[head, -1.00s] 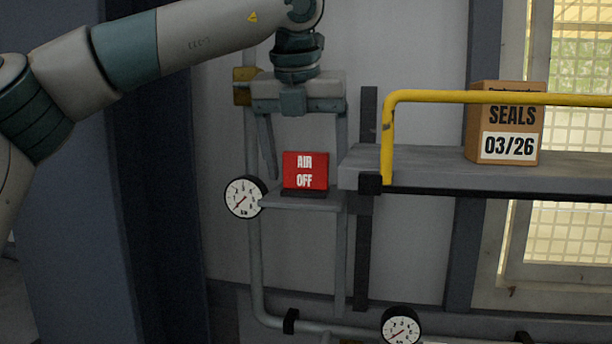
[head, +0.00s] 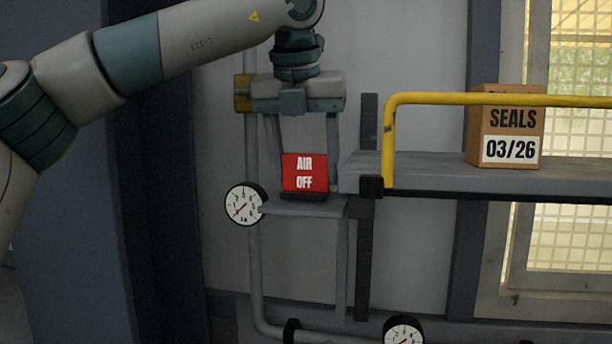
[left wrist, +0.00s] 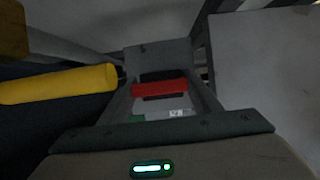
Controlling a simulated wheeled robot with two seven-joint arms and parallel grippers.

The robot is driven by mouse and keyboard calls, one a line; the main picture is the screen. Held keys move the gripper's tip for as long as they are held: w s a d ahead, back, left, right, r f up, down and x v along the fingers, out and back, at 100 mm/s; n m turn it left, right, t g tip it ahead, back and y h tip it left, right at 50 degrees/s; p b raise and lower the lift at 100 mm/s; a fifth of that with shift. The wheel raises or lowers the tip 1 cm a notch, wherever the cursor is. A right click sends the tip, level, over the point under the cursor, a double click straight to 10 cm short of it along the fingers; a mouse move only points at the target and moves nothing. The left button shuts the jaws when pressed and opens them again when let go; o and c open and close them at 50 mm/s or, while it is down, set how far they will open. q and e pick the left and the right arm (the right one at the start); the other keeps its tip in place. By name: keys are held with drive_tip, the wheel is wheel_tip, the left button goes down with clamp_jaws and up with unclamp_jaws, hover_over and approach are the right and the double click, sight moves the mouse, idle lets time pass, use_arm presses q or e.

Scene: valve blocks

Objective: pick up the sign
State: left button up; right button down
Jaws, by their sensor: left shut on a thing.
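The sign (head: 304,173) is a red block with white "AIR OFF" lettering on a dark base. It stands upright on a small grey ledge (head: 275,207), and I see no clear gap beneath its base. My left gripper (head: 305,182) points down from above, with one finger along each side of the sign, shut on it. In the left wrist view the sign (left wrist: 160,89) shows as a red strip between the two fingers, with its dark base beyond. My right gripper is not in view.
A round gauge (head: 244,204) sits just left of the ledge. To the right are a grey shelf (head: 425,172), a yellow rail (head: 440,98) and a cardboard SEALS box (head: 510,122). A vertical pipe (head: 255,270) runs down on the left; another gauge (head: 404,332) is below.

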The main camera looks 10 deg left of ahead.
sight(307, 154)
use_arm(q)
wheel_tip(307, 154, up, 6)
drive_tip(key=shift+d+r+b, duration=0.1)
drive_tip(key=shift+b, duration=0.85)
drive_tip(key=s+b, duration=0.8)
drive_tip(key=s, duration=1.1)
drive_tip(key=shift+s+b, duration=0.3)
drive_tip(key=shift+s, duration=0.05)
